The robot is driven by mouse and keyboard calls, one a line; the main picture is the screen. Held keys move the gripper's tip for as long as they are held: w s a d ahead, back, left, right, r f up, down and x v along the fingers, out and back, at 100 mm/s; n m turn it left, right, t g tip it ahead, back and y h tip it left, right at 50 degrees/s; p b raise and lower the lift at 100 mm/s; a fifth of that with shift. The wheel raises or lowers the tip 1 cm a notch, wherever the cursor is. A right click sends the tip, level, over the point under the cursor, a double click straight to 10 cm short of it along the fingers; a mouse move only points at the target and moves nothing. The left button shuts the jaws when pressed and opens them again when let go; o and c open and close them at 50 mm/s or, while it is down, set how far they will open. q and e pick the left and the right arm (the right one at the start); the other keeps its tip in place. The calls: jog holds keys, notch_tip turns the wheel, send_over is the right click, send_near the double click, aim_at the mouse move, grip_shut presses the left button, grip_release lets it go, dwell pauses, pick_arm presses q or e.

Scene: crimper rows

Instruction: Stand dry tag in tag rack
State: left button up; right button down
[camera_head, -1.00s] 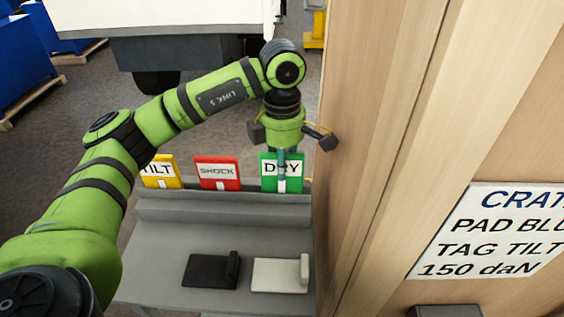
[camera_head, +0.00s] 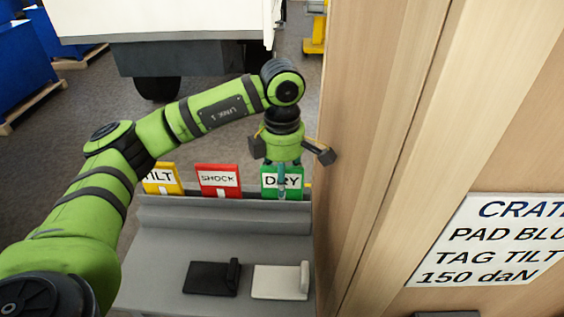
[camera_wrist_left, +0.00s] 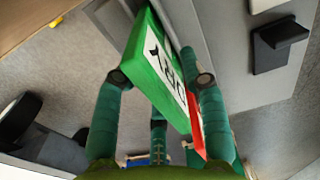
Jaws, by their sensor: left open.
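The green dry tag (camera_head: 269,182) stands upright at the right end of the tag rack (camera_head: 240,211), in line with the other tags. Its lower edge is at the rack's back ledge; how deep it sits is hard to see. My left gripper (camera_head: 282,184) hangs right over it, with a finger in front of its face. In the left wrist view the dry tag (camera_wrist_left: 156,62) lies between the spread fingers of my left gripper (camera_wrist_left: 160,78), which is open. My right gripper is in neither view.
A red shock tag (camera_head: 218,180) and a yellow tilt tag (camera_head: 162,180) stand to the left. A black holder (camera_head: 208,278) and a white holder (camera_head: 278,282) lie on the grey surface in front. A wooden crate wall (camera_head: 375,140) rises close on the right.

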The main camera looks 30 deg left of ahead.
pick_arm(q)
jog(key=shift+w+r+b, duration=0.1)
jog(key=shift+r+b, duration=0.25)
jog(key=shift+r, duration=0.2)
notch_tip(320, 180, up, 5)
jog(key=shift+r+b, duration=0.2)
jog(key=shift+b, duration=0.55)
notch_tip(320, 180, up, 6)
jog(key=shift+f+p, duration=0.15)
jog(key=shift+p, duration=0.25)
jog(key=shift+f, duration=0.1)
